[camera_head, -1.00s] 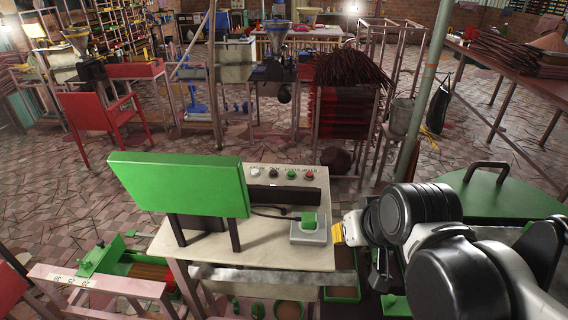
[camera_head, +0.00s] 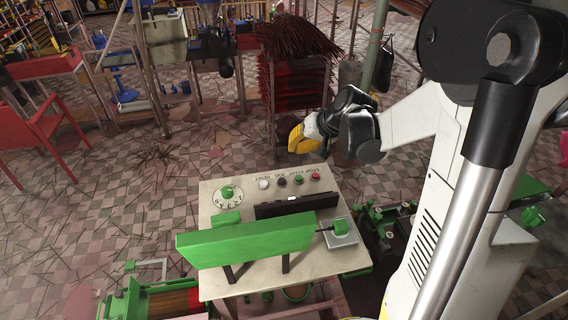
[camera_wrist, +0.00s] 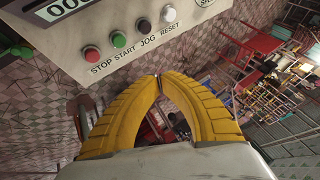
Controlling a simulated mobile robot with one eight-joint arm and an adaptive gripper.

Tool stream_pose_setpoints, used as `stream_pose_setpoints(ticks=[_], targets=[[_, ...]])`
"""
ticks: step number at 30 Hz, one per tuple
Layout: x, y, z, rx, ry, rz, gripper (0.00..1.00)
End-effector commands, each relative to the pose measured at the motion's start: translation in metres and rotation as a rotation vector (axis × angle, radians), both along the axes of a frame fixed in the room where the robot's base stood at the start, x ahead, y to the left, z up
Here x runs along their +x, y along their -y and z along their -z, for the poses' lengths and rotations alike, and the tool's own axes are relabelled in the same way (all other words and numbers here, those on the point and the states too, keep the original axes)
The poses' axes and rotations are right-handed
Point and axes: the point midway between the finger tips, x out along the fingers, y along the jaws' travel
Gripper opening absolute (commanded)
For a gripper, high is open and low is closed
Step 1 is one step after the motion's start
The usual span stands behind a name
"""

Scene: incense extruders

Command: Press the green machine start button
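The green start button (camera_head: 298,180) sits in a row on the cream control panel, beside the red stop button (camera_head: 315,176) and the black jog button (camera_head: 282,181). In the wrist view the green button (camera_wrist: 119,40) is above the label START, between the red button (camera_wrist: 92,54) and the black one (camera_wrist: 144,26). My gripper (camera_head: 297,140) is beyond the panel's far edge in the head view, apart from the buttons. In the wrist view its yellow fingers (camera_wrist: 157,78) meet at the tips with nothing between them, below and right of the green button.
The white reset button (camera_head: 264,184) is at the row's left end. A numbered dial (camera_head: 229,193), a green board (camera_head: 246,242) and a grey box with a green switch (camera_head: 340,232) are on the same machine. A rack of dark red sticks (camera_head: 298,85) stands behind my gripper.

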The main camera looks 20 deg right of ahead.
Motion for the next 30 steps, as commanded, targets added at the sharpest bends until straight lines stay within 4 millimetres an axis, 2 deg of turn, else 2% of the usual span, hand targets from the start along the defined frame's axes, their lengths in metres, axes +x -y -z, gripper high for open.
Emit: stream_pose_setpoints(ticks=[14, 20, 30], targets=[[0.0, 0.0, 0.006, -0.001, 0.0, 0.0, 0.0], [0.0, 0.0, 0.025, -0.001, 0.0, 0.0, 0.0], [0.0, 0.0, 0.075, -0.001, 0.0, 0.0, 0.0]])
